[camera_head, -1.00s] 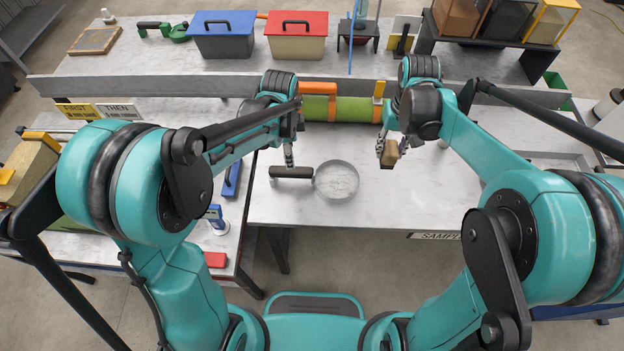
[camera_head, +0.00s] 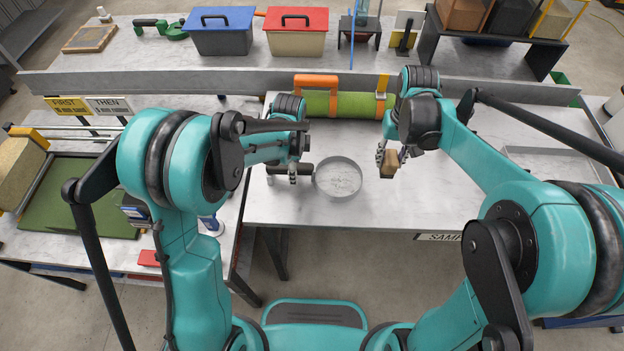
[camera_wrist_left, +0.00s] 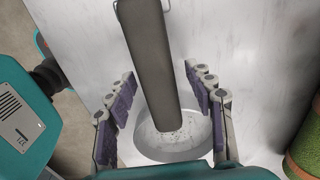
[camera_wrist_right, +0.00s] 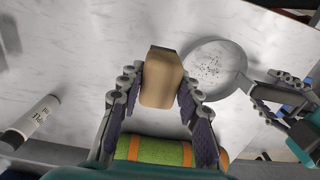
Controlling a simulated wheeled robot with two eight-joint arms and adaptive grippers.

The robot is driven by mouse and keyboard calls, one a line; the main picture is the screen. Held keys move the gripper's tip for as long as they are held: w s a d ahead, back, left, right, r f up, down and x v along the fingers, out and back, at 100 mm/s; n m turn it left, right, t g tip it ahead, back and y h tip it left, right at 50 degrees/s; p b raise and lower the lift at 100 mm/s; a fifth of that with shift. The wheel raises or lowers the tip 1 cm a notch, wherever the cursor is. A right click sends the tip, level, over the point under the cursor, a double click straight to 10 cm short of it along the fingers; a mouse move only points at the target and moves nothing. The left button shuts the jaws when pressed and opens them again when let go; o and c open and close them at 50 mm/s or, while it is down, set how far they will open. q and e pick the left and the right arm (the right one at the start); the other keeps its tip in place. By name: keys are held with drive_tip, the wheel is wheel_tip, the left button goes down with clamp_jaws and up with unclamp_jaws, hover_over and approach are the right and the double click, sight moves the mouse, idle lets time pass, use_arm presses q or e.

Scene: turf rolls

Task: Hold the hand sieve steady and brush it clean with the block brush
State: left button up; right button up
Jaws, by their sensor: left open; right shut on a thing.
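The hand sieve (camera_head: 338,178) lies flat on the table, a round metal pan with dark specks and a dark handle (camera_head: 303,168) pointing left. My left gripper (camera_head: 293,174) is open over the handle; in the left wrist view the handle (camera_wrist_left: 150,60) lies between its spread fingers (camera_wrist_left: 160,112), with no clear contact. My right gripper (camera_head: 388,160) is shut on the block brush (camera_head: 388,165), a tan wooden block held above the table just right of the sieve. The right wrist view shows the brush (camera_wrist_right: 161,82) between the fingers and the sieve pan (camera_wrist_right: 214,68) beside it.
A green turf roll (camera_head: 345,104) with orange bands lies behind the sieve. A blue-lidded bin (camera_head: 222,32) and a red-lidded bin (camera_head: 297,34) stand on the back bench. A white bottle (camera_wrist_right: 32,120) lies in the right wrist view.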

use_arm(q)
drive_tip(key=shift+f+b, duration=0.5)
drive_tip(key=shift+f, duration=0.65)
clamp_jaws()
